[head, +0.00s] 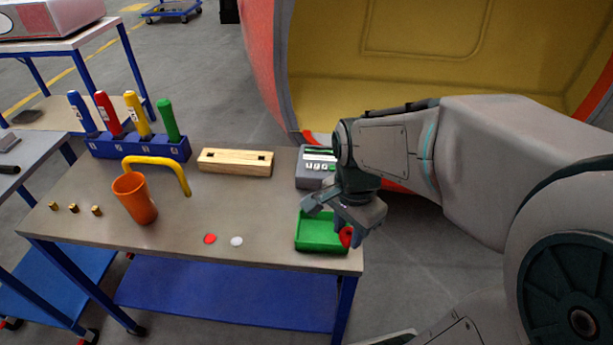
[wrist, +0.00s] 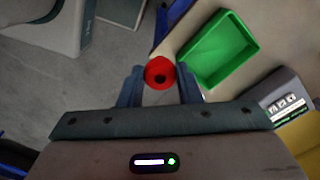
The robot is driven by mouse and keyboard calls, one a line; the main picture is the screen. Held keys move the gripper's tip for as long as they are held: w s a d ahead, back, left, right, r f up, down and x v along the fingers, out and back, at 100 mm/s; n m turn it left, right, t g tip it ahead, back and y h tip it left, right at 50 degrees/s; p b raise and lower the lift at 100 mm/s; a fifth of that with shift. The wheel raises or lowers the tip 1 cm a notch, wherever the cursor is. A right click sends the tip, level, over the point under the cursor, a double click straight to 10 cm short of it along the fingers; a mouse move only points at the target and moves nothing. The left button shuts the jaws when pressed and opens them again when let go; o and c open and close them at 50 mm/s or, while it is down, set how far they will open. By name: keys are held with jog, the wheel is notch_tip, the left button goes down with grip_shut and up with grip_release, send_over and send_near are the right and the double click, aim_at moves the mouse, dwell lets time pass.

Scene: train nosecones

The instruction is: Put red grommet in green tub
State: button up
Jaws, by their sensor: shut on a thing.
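The green tub (head: 320,247) is a shallow open tray at the table's right front corner. In the wrist view the green tub (wrist: 222,79) lies just right of the grommet and looks empty. The grommet's height over the tub's rim is hard to tell.
A red disc (head: 210,239) and a white disc (head: 236,241) lie left of the tub. A grey device (head: 313,179) stands behind it. A wooden block (head: 235,162), an orange cup (head: 135,199) and a blue rack (head: 140,147) with coloured handles stand further left.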

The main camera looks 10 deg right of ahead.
jog(key=w+f, duration=0.2)
jog(key=w, duration=0.1)
jog(key=w+a+f, duration=0.1)
jog(key=w+f, duration=0.1)
jog(key=w, duration=0.2)
jog(key=w+f+p, duration=0.1)
jog(key=w+f, duration=0.1)
jog(key=w, duration=0.1)
jog(key=shift+w+a+f, duration=0.25)
jog(key=shift+w+f, duration=0.1)
jog(key=shift+w, duration=0.05)
jog(key=shift+w+f, duration=0.1)
jog(key=shift+f, duration=1.95)
jog(key=shift+f, duration=0.3)
jog(key=o, duration=0.9)
jog(key=shift+r, duration=0.1)
jog(key=shift+o, duration=0.2)
jog(key=shift+r, duration=0.15)
